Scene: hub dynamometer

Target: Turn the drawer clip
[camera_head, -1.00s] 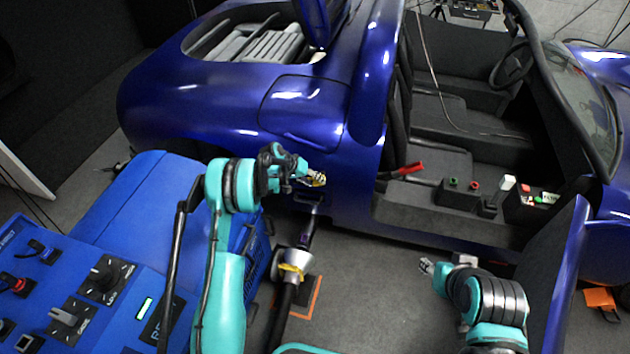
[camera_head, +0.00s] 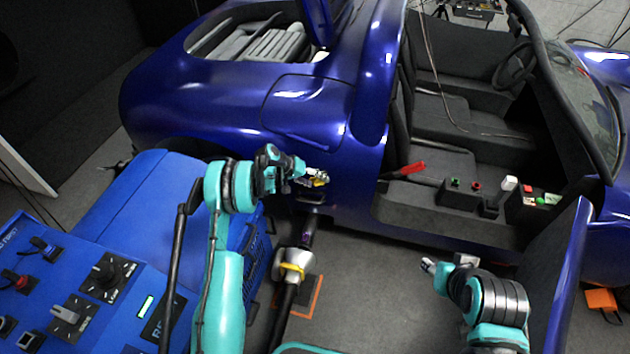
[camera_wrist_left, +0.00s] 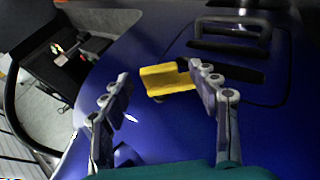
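The yellow drawer clip (camera_wrist_left: 168,80) shows in the left wrist view on the dark blue panel, beside a drawer front (camera_wrist_left: 268,90) with a bar handle (camera_wrist_left: 232,27). My left gripper (camera_wrist_left: 165,92) is open, with its fingers apart on either side of the clip. The right-hand finger overlaps the clip's dark end in the picture; I cannot tell whether it touches. In the head view my left gripper (camera_head: 316,177) is by the blue car's side, with a bit of yellow at its tips. My right gripper (camera_head: 429,264) hangs low at centre right; its fingers are too small to read.
The blue car (camera_head: 210,95) fills the back, its open door (camera_head: 560,270) at right. A blue control console (camera_head: 75,280) stands at lower left. A dark shaft with a silver and yellow collar (camera_head: 292,263) stands below my left gripper. Grey floor (camera_head: 370,290) is clear between the arms.

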